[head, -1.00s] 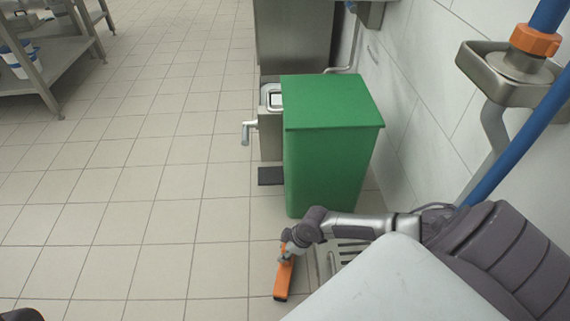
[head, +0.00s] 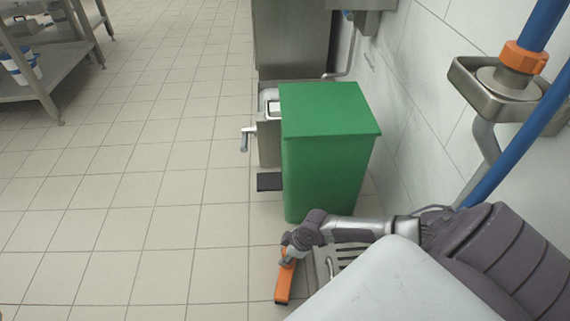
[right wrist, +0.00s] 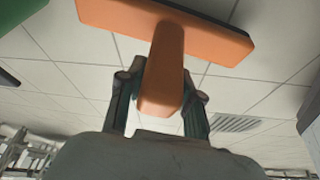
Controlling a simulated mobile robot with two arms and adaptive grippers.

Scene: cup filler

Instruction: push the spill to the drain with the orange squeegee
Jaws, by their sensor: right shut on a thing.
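The orange squeegee (head: 284,284) is at the lower middle of the head view, its head low over or on the tiles; contact is unclear. My right gripper (head: 289,254) is shut on its handle. In the right wrist view the squeegee (right wrist: 175,30) fills the top, with its handle between the fingers (right wrist: 163,95). A drain grate also shows in the right wrist view (right wrist: 236,123). I cannot make out a spill. My left gripper is out of view.
A green bin (head: 328,150) stands just beyond my right gripper, against a steel unit with a lever (head: 247,138). A tiled wall and blue pipe (head: 520,120) are at the right. Open tiled floor (head: 130,220) lies to the left.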

